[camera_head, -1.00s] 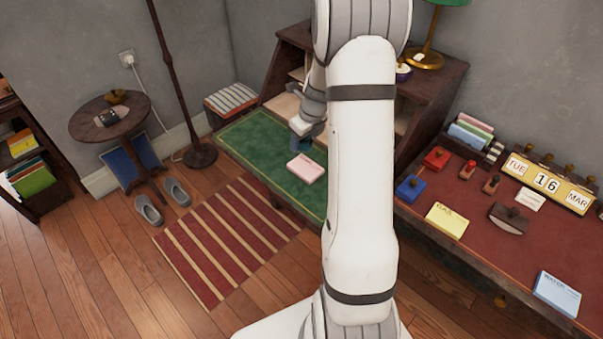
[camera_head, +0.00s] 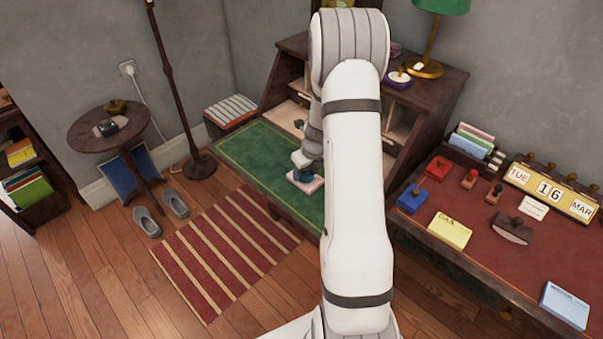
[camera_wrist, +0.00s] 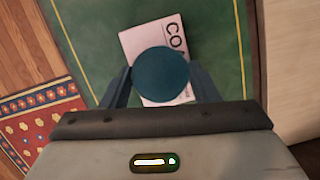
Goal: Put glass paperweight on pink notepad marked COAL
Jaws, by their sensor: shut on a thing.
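The pink notepad (camera_head: 306,184) lies on the green desk top, partly covered by my gripper in the head view. In the wrist view the notepad (camera_wrist: 140,40) shows dark letters beginning "CO"; the rest is hidden. A round dark blue-teal thing (camera_wrist: 161,74), which looks like the glass paperweight, sits between my fingers in front of the notepad. My gripper (camera_wrist: 161,85) is shut on it. In the head view my gripper (camera_head: 303,176) is right over the notepad. I cannot tell whether the paperweight touches the pad.
The green desk top (camera_head: 245,160) is clear to the left of the notepad. The desk's wooden hutch (camera_head: 400,115) rises behind. A red-topped desk at the right holds a yellow notepad (camera_head: 449,230), a blue notepad (camera_head: 565,305) and stamps. A striped rug (camera_head: 225,245) lies on the floor.

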